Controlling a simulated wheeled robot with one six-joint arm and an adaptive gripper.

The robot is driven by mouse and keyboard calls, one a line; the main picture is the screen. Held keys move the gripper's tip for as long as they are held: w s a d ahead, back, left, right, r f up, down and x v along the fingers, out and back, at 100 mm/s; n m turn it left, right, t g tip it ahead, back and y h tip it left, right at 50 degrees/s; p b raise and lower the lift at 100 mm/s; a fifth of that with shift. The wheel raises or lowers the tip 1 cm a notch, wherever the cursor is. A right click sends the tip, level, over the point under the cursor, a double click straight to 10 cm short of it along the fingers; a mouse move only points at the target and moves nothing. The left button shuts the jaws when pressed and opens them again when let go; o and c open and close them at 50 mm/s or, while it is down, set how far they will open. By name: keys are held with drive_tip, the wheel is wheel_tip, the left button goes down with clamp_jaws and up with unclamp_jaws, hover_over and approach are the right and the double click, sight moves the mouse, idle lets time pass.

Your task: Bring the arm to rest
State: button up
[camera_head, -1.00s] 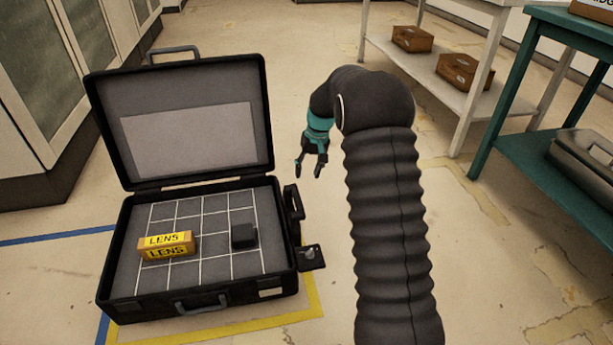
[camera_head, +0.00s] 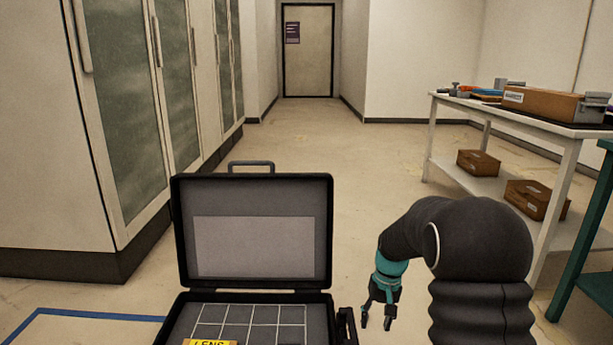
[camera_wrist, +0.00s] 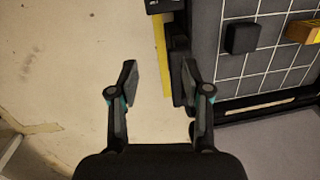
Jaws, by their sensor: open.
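My gripper (camera_head: 376,318) hangs pointing down to the right of the open black case (camera_head: 254,184) in the head view. My dark ribbed arm bends over to it from the right. In the wrist view my gripper (camera_wrist: 160,82) is open, with nothing between its fingers. Bare floor and the case's edge show beyond the fingers. Inside the case, a yellow box marked LENS (camera_head: 210,342) shows only its top in the head view. A small black block (camera_wrist: 242,38) sits on the case's gridded floor in the wrist view, near part of the yellow box (camera_wrist: 304,31).
A white table (camera_head: 565,137) with boxes and tools stands at right, two brown boxes (camera_head: 478,162) on its lower shelf. A teal table's edge (camera_head: 592,250) is at far right. Tall cabinets (camera_head: 120,110) line the left. Floor (camera_head: 330,140) toward the door (camera_head: 308,50) is clear.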

drive_tip(key=s+a+r+n+t+h+p, duration=0.1)
drive_tip(key=s+r+t+p, duration=0.5)
drive_tip(key=s+r, duration=2.1)
drive_tip(key=s+a+p, duration=0.1)
drive_tip(key=s+p, duration=0.1)
drive_tip(key=s, duration=0.1)
drive_tip(key=shift+a, duration=0.1)
idle(0.6)
